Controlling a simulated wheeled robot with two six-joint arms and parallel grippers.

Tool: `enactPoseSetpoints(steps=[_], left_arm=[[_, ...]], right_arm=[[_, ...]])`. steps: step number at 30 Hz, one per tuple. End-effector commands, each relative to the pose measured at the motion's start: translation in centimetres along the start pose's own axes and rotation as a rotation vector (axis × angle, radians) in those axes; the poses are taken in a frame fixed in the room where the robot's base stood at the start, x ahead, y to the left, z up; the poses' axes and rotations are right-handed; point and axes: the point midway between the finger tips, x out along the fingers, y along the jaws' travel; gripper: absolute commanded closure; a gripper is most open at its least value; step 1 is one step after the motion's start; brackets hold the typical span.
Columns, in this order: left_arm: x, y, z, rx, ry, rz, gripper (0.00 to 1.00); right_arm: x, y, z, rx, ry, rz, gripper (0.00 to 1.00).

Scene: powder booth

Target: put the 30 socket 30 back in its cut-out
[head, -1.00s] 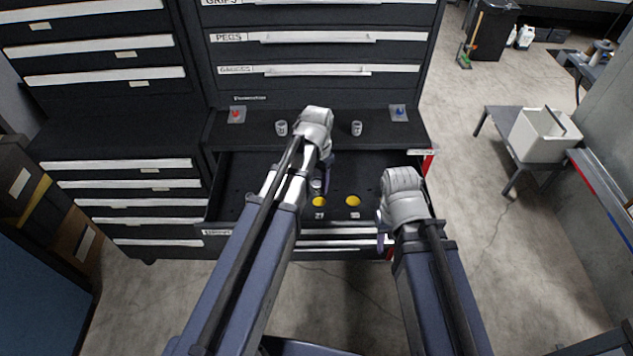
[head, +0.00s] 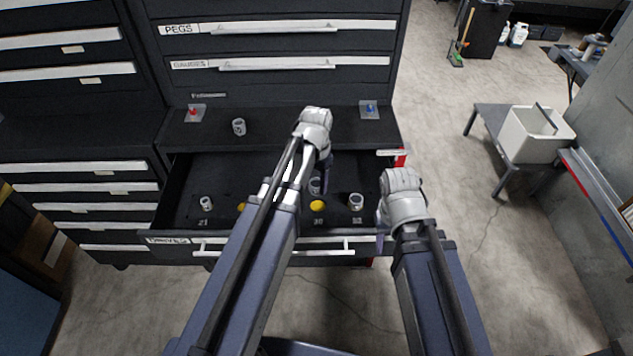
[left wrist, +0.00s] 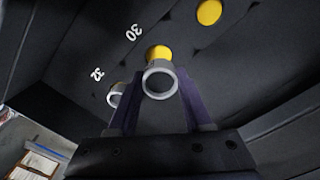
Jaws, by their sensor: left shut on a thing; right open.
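My left gripper (head: 322,180) is shut on a grey metal socket (head: 315,186), held over the open drawer (head: 185,190). The held socket also shows between the fingers in the left wrist view (left wrist: 160,81). The yellow cut-out (head: 317,205) marked 30 is empty. In the left wrist view this cut-out (left wrist: 158,52) lies just beyond the held socket, partly covered by it. The socket appears above the drawer floor, apart from the cut-out. My right gripper (head: 382,222) is open and empty at the drawer's front right.
A socket (head: 356,201) stands at the 32 mark and another (head: 206,203) at the 21 mark. A second yellow cut-out (head: 242,207) is empty, partly behind my left arm. One socket (head: 239,127) stands on the ledge above, between red (head: 194,112) and blue (head: 370,111) knobs.

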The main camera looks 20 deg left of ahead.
Motion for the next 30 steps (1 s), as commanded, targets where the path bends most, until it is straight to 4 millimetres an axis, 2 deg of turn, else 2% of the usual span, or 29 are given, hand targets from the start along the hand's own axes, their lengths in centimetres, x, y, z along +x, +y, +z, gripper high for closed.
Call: enactPoseSetpoints(steps=[3, 16, 30], left_arm=[[1.1, 0.0, 0.0, 0.004, 0.000, 0.000, 1.00], [1.9, 0.0, 0.0, 0.006, 0.000, 0.000, 1.00], [5.1, 0.0, 0.0, 0.005, 0.000, 0.000, 1.00]], right_arm=[[1.1, -0.1, -0.1, 0.000, 0.000, 0.000, 0.50], [1.9, -0.2, -0.1, 0.000, 0.000, 0.000, 0.50], [5.0, -0.5, -0.3, 0.000, 0.000, 0.000, 0.50]])
